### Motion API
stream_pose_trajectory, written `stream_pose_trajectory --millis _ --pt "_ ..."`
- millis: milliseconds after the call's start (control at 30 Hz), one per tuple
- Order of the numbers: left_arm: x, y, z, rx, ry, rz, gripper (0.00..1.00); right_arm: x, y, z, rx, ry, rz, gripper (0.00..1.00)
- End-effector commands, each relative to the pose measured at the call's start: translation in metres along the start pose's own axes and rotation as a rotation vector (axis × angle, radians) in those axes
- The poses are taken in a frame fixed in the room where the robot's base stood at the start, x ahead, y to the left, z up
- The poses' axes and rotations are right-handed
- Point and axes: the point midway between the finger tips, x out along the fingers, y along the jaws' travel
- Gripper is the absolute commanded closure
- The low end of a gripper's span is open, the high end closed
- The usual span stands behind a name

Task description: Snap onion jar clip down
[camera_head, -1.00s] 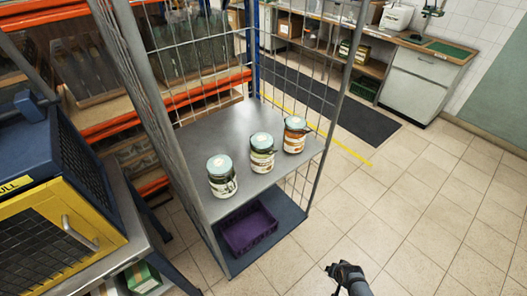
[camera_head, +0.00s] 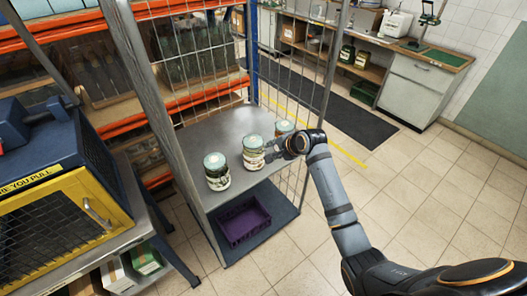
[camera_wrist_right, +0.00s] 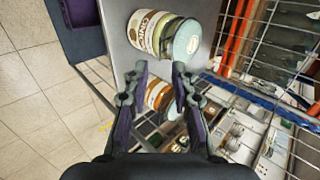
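Three lidded glass jars stand in a row on the grey shelf (camera_head: 208,131) of a wire cage trolley. The left jar (camera_head: 217,181) stands apart. The orange-labelled right jar (camera_head: 284,127) is mostly hidden behind my right gripper (camera_head: 281,147). In the wrist view, its fingers (camera_wrist_right: 160,68) are apart, empty, just short of the middle jar. My left gripper is out of view.
Trolley posts (camera_head: 160,110) and wire mesh bound the shelf. A purple crate (camera_head: 243,222) sits on the lower deck. A yellow-fronted machine (camera_head: 62,225) stands on a bench at left. The tiled floor at right is open.

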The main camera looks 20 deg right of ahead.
Motion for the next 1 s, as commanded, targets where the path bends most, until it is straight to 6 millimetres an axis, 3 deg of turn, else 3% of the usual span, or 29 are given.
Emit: stream_pose_trajectory --millis 200,400,700,900,1000 --pt "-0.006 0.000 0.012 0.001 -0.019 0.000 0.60 0.045 -0.001 0.001 0.001 -0.001 0.002 0.75" --pt "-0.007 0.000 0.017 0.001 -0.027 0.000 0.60 0.066 0.000 0.000 -0.001 0.000 0.000 0.75" --pt "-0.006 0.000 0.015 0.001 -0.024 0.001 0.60 0.069 0.000 0.000 -0.002 0.001 0.000 0.75" --pt "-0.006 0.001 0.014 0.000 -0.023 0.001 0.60 0.068 0.000 0.000 -0.002 0.001 0.000 1.00" --pt "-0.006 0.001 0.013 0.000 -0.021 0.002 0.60 0.068 0.000 0.000 -0.002 0.001 0.000 1.00"
